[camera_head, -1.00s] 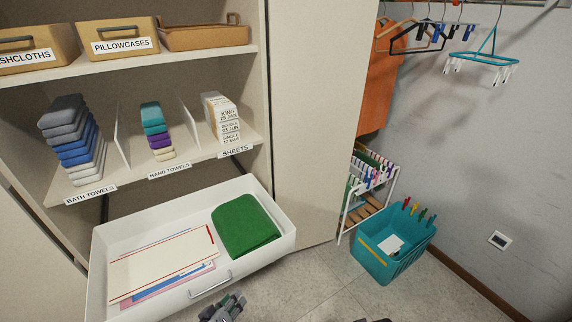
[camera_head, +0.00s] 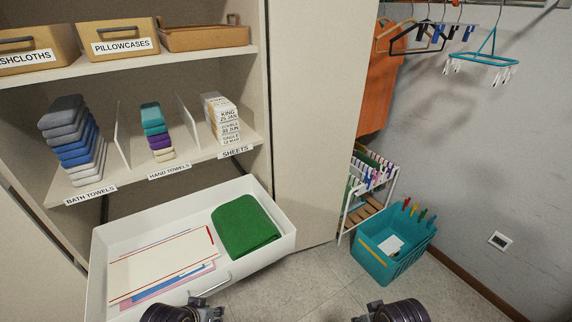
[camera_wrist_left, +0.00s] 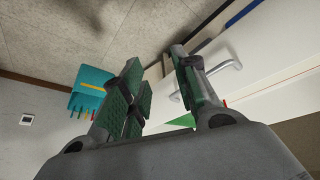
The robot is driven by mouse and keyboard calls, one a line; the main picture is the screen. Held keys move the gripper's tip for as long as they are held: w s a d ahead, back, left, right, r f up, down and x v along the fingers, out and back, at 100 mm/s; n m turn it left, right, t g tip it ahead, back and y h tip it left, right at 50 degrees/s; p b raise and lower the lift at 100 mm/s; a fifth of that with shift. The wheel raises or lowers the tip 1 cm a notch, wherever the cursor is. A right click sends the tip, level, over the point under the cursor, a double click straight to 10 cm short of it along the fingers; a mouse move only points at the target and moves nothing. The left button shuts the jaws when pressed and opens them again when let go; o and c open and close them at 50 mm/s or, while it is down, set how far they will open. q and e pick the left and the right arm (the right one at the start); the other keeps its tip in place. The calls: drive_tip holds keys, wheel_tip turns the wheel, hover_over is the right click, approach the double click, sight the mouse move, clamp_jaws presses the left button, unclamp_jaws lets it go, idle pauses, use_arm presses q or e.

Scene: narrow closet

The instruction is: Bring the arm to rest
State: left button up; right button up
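My left gripper (camera_wrist_left: 158,92) is open and empty in the left wrist view, with a clear gap between its green-padded fingers. In the head view, the left wrist and part of the gripper (camera_head: 208,312) show at the bottom edge, just below the front of the pulled-out white drawer (camera_head: 262,264). My right arm's end (camera_head: 390,311) shows at the bottom, right of centre; its fingers are too cut off to read. The drawer holds a folded green cloth (camera_head: 245,225) and flat sheets (camera_head: 165,262).
Shelves with towel stacks (camera_head: 70,140) and labelled bins (camera_head: 118,40) stand at the left. A teal basket (camera_head: 385,268) and a white rack (camera_head: 350,215) stand on the floor at the right. Hangers (camera_head: 430,36) hang above. Floor between drawer and basket is clear.

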use_arm(q)
drive_tip(key=s+a+f+m+g+y+p, duration=0.1)
drive_tip(key=s+a+f+p, duration=0.15)
drive_tip(key=f, duration=1.05)
drive_tip(key=s+a+f+g+p, duration=0.2)
drive_tip(key=f+p, duration=0.1)
drive_tip(key=f, duration=0.9)
use_arm(e)
wheel_tip(320, 180, down, 24)
drive_tip(key=s+d+g, duration=0.1)
drive_tip(key=s+d, duration=0.2)
use_arm(q)
drive_tip(key=s+a+f+p, duration=0.2)
drive_tip(key=s+a+f, duration=0.2)
drive_tip(key=s+f, duration=0.3)
drive_tip(key=s+a+f+p, duration=0.2)
drive_tip(key=s+f, duration=0.6)
drive_tip(key=s, duration=0.5)
drive_tip(key=shift+s+a+f+m+g+y, duration=0.3)
drive_tip(key=shift+s+a+m+y, duration=0.1)
drive_tip(key=shift+a, duration=0.45)
use_arm(e)
drive_tip(key=s+d+f, duration=0.3)
drive_tip(key=s+f, duration=0.4)
drive_tip(key=s, duration=0.3)
drive_tip(key=s+d+f+g+h, duration=0.1)
drive_tip(key=s+d+f, duration=0.3)
drive_tip(key=s+f, duration=0.4)
drive_tip(key=shift+s+d+n, duration=0.3)
drive_tip(key=shift+s, duration=0.9)
